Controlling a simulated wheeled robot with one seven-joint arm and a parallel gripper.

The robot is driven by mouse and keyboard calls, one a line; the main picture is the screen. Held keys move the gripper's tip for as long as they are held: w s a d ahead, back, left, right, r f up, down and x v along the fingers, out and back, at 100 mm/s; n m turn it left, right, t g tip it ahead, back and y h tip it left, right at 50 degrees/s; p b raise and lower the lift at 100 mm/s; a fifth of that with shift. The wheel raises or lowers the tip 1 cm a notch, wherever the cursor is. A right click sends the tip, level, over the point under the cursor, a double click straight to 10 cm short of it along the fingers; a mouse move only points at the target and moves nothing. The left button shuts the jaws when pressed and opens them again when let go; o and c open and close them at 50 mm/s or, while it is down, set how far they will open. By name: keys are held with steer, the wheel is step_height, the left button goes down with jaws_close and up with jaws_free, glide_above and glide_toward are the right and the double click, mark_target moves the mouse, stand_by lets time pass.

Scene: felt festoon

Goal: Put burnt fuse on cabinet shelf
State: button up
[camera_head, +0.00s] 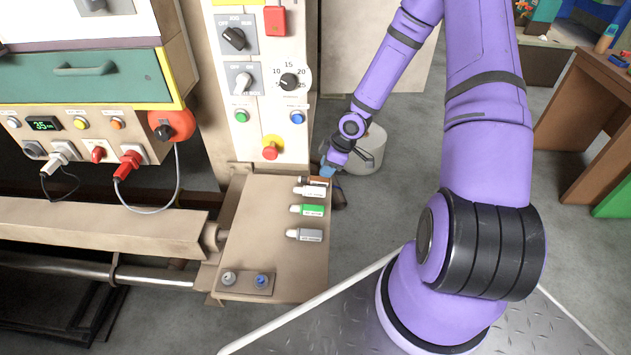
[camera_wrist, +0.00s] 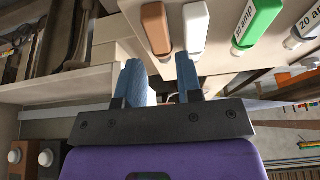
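Several fuses lie in a row on a beige ledge (camera_head: 258,222): a brown one (camera_head: 319,181), a white one (camera_head: 311,191), a green one (camera_head: 312,210) and a grey one (camera_head: 306,235). None shows a clear burn mark, so I cannot tell which is burnt. My gripper (camera_head: 328,172) is at the ledge's far right corner, beside the brown fuse. In the wrist view my gripper (camera_wrist: 160,75) has its two blue fingers apart with nothing between them. The brown fuse (camera_wrist: 157,28) and white fuse (camera_wrist: 195,28) are just beyond the fingertips. I cannot tell which surface is the cabinet shelf.
A control panel (camera_head: 262,90) with knobs and buttons stands behind the ledge. Two small knobs (camera_head: 245,281) sit at the ledge's near edge. A round light-coloured container (camera_head: 365,150) stands on the floor past my gripper. A brown table (camera_head: 590,125) is at right.

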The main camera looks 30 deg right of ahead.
mark_target(320, 179)
steer(key=shift+d+x, duration=0.1)
steer(key=shift+x, duration=1.25)
steer(key=shift+d+x, duration=0.15)
steer(key=shift+x, duration=1.2)
steer(key=shift+s+f, duration=0.1)
steer(key=shift+f, duration=0.05)
jaws_close()
steer(key=shift+a, duration=0.1)
